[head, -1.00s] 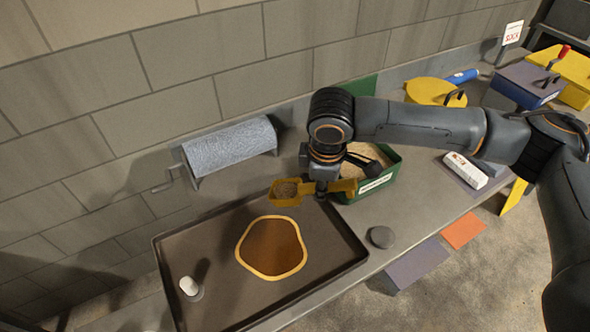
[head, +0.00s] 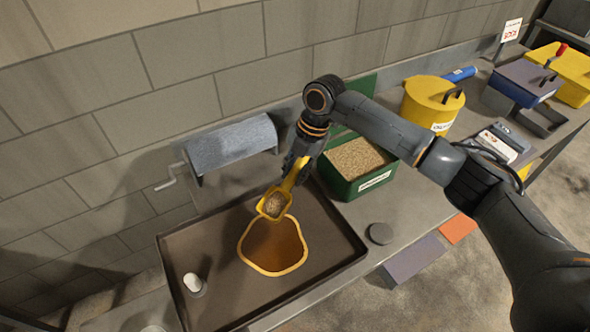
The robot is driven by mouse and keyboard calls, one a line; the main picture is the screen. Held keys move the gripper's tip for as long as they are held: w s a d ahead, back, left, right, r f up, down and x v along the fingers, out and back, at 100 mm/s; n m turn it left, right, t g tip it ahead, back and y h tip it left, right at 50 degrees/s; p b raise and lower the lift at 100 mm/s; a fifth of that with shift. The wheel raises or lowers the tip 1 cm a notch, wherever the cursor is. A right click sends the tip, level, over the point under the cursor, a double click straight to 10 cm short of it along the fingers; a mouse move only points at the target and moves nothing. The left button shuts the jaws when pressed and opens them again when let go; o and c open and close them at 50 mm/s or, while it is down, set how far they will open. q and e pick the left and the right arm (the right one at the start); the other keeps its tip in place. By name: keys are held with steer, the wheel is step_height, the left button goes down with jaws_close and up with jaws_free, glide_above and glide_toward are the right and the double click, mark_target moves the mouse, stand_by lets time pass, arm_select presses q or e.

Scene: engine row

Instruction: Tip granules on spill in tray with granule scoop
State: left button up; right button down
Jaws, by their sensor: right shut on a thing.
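My right gripper (head: 299,172) is shut on the yellow granule scoop (head: 284,192). The scoop's bowl holds tan granules (head: 273,206) and hangs over the upper edge of the spill, tilted toward the front. The spill (head: 273,247) is a brown patch with a yellow rim. It lies in the dark tray (head: 222,221). No granules show on the spill. A green granule box (head: 372,187), full of granules, stands right of the tray. My left gripper is not in view.
A grey roll on a cranked stand (head: 232,146) stands behind the tray. A white-topped small object (head: 192,283) is in the tray's left part. A dark round disc (head: 380,233) lies right of the tray. A yellow bucket (head: 432,103) stands beyond the green box.

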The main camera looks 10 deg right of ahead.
mark_target(285, 183)
steer(key=shift+s+a+r+t+h, duration=0.15)
steer(key=shift+s+t+h, duration=0.15)
steer(key=shift+t, duration=0.1)
steer(key=shift+s+a+t+h+b, duration=0.25)
steer(key=shift+t+h+b, duration=0.05)
steer(key=shift+t+b, duration=0.1)
steer(key=s+a+t+h+b, duration=0.1)
steer(key=b, duration=0.1)
steer(key=s+t+h+b, duration=0.1)
steer(key=b, duration=0.1)
steer(key=shift+a+r+n+t, duration=0.25)
steer(key=shift+a+n+t, duration=0.05)
steer(key=shift+a+t, duration=0.1)
steer(key=s+a+t+h+p, duration=0.1)
steer(key=s+a+r+t+h+p, duration=0.1)
steer(key=s+t+h, duration=0.1)
steer(key=shift+s+a+t, duration=0.25)
steer(key=shift+a+t, duration=0.05)
steer(key=shift+a, duration=0.1)
steer(key=shift+s+a+f+n+t+h, duration=0.15)
steer(key=shift+s+a+n+t+h, duration=0.15)
steer(key=shift+s+t+h, duration=0.15)
step_height(285, 183, up, 5)
steer(key=p, duration=0.5)
